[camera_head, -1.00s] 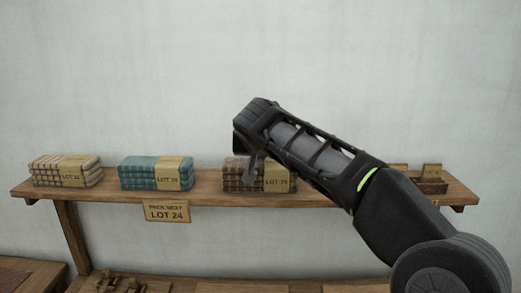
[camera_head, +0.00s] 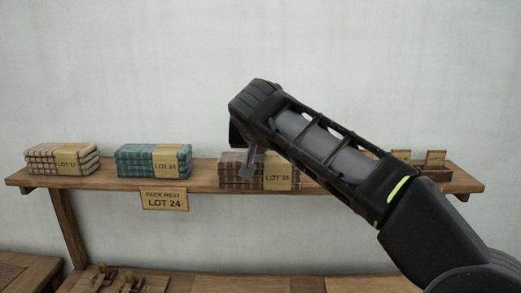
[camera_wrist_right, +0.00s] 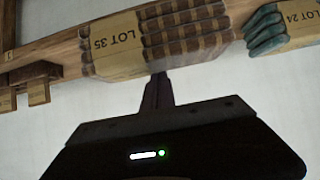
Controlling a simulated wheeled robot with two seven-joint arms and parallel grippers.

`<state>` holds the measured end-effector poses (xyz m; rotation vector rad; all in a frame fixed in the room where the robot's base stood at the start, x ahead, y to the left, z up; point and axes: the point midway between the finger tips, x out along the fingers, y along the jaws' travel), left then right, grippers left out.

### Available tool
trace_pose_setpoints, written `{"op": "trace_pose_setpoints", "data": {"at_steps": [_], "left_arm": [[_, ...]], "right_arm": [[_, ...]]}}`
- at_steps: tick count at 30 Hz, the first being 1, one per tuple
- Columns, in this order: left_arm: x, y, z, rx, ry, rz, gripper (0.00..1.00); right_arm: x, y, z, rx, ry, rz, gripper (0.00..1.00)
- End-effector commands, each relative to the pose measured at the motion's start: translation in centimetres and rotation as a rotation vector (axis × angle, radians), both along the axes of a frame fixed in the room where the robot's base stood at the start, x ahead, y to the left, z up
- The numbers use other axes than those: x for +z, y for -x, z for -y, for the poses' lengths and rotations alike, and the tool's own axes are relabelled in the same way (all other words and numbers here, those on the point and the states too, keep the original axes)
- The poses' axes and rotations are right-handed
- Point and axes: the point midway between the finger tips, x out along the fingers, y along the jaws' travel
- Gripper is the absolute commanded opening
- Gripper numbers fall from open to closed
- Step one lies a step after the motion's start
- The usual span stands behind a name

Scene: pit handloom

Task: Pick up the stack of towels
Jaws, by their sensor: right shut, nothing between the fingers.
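Three folded towel stacks with paper bands sit in a row on a wooden wall shelf (camera_head: 105,185). The left one is beige striped (camera_head: 44,160). The middle one is teal (camera_head: 135,161), labelled LOT 24; its edge shows in the right wrist view (camera_wrist_right: 265,29). The third is a brown checked stack (camera_head: 229,173), labelled LOT 35 in the wrist view (camera_wrist_right: 185,32). My right gripper (camera_head: 246,172) is shut and empty, in front of the brown stack and partly covering it. Its fingers also show in the wrist view (camera_wrist_right: 158,86), pointing toward that stack; contact cannot be told. My left gripper is out of view.
A sign (camera_head: 164,200) reading LOT 24 hangs on the shelf edge below the teal stack. A small wooden box (camera_head: 435,172) stands at the shelf's right end, partly behind my arm. Wooden benches with small parts lie below. The wall above is clear.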

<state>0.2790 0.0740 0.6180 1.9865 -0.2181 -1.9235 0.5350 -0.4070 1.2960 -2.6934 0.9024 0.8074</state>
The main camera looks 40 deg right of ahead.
Motion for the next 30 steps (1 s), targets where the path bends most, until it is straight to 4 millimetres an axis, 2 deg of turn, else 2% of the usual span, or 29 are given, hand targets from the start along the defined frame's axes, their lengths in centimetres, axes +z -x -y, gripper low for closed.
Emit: {"op": "trace_pose_setpoints", "data": {"at_steps": [1, 4, 10, 20, 25, 30], "left_arm": [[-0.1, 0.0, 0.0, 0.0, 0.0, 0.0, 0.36], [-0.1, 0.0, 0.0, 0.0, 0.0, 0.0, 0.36], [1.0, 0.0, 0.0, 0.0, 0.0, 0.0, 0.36], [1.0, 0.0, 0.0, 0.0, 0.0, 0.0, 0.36], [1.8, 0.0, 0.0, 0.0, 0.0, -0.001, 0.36], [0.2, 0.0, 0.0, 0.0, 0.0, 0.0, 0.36]], "right_arm": [[-1.4, 0.0, -0.2, -0.003, -0.011, -0.032, 0.0], [-1.4, 0.0, -0.1, -0.004, -0.01, -0.032, 0.0], [0.1, 0.0, -0.1, -0.005, -0.01, -0.031, 0.0], [0.6, 0.1, -0.1, -0.002, -0.007, -0.021, 0.0], [1.4, 0.0, 0.7, -0.003, -0.009, -0.027, 0.0], [0.8, 2.1, -1.0, 0.0, -0.007, -0.025, 0.0]]}}
